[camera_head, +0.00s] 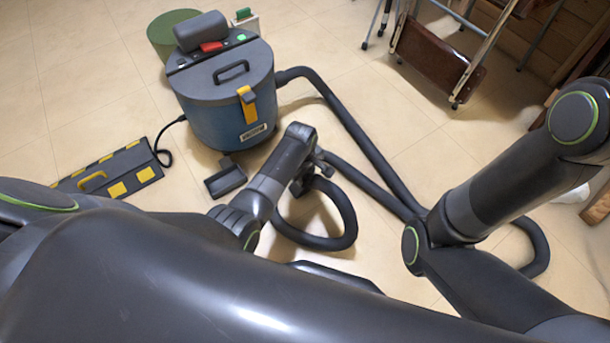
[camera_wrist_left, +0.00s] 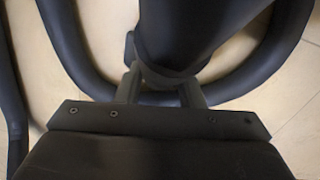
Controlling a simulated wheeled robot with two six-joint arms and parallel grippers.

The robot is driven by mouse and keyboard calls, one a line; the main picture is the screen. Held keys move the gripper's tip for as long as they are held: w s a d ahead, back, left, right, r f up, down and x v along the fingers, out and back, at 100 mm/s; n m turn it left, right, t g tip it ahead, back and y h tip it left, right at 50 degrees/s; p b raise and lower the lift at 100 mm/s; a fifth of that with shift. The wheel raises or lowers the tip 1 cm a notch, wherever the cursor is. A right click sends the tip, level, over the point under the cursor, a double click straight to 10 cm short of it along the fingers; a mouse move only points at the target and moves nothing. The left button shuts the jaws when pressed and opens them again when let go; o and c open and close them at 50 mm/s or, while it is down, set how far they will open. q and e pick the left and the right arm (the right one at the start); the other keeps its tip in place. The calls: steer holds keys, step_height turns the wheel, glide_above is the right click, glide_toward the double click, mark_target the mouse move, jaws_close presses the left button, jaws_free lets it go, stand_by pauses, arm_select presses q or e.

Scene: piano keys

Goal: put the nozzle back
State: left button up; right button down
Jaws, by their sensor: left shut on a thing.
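My left gripper (camera_head: 308,180) is low over the floor in front of the vacuum (camera_head: 228,110), partly hidden by my own wrist. In the left wrist view its two fingers (camera_wrist_left: 162,85) are shut on a dark, tapered piece at the hose, which I take as the nozzle (camera_wrist_left: 185,35). The hose (camera_head: 340,115) runs from the vacuum's right side and loops on the floor around the gripper. A small dark, tray-like piece (camera_head: 226,180) lies on the floor left of the gripper; I cannot tell its use. My right gripper is not in view.
A black and yellow case (camera_head: 110,172) lies left of the vacuum, with a black cable between them. A green round bin (camera_head: 168,32) stands behind. A folded chair (camera_head: 440,62) is at the upper right. The tiled floor at upper left is clear.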

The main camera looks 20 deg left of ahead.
arm_select(q)
steer(key=shift+f, duration=0.1)
stand_by(0.3)
steer(key=o, duration=1)
steer(key=shift+f, duration=0.1)
steer(key=shift+c, duration=0.2)
